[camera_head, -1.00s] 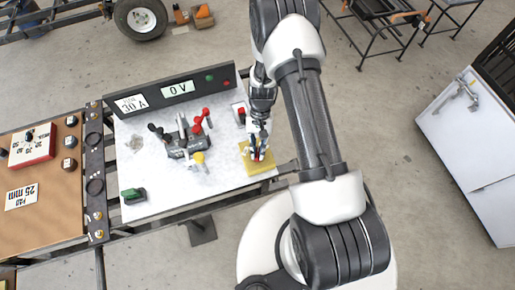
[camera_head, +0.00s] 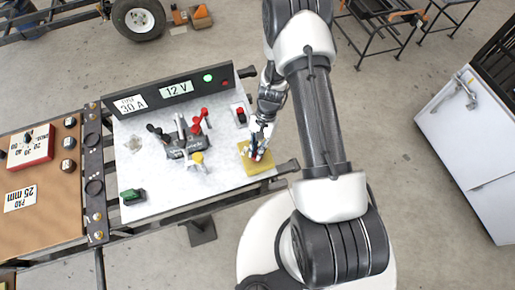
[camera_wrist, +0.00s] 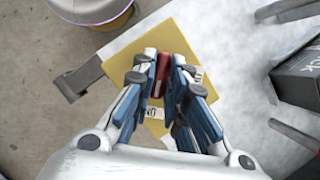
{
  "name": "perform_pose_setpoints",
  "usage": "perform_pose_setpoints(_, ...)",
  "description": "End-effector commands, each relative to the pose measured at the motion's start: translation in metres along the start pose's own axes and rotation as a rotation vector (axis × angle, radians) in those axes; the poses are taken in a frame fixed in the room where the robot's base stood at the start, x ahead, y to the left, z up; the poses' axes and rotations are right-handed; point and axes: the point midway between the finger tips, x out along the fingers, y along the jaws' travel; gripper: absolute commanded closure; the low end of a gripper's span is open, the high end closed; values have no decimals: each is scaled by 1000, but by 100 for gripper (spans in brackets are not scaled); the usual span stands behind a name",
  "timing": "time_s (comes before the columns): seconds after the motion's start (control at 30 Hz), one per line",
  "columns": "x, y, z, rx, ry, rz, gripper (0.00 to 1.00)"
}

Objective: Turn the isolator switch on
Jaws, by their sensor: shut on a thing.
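The isolator switch is a yellow plate (camera_head: 262,168) with a red handle, at the right front of the white bench top. In the wrist view the yellow plate (camera_wrist: 118,62) lies below my gripper, and the red handle (camera_wrist: 162,68) stands between the fingers. My gripper (camera_head: 257,155) is down at the switch, its blue-padded fingers shut on the red handle; the fingers (camera_wrist: 161,88) hide much of it. Two small white labels sit on the plate, one beside the handle and one at its lower end. The display (camera_head: 177,90) reads 12 V, and a green lamp (camera_head: 208,77) is lit.
A sign (camera_head: 130,104) reads 30 A. A dark clamp fixture with red and yellow parts (camera_head: 185,145) stands mid-bench, left of my gripper. A green block (camera_head: 133,196) lies at the front left.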

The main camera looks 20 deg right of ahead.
Motion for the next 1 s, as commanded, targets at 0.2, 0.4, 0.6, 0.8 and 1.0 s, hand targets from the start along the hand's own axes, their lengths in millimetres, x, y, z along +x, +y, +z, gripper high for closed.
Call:
perform_pose_setpoints(0.2, 1, 1, 1, 4, -2, 1, 83)
perform_pose_setpoints(0.4, 1, 1, 0, 2, -2, 1, 70)
perform_pose_setpoints(0.6, 1, 0, 0, 1, -1, 1, 67)
perform_pose_setpoints(0.8, -2, 0, 0, 1, 0, 0, 67)
perform_pose_setpoints(1.0, -30, -1, -1, 0, 4, -3, 67)
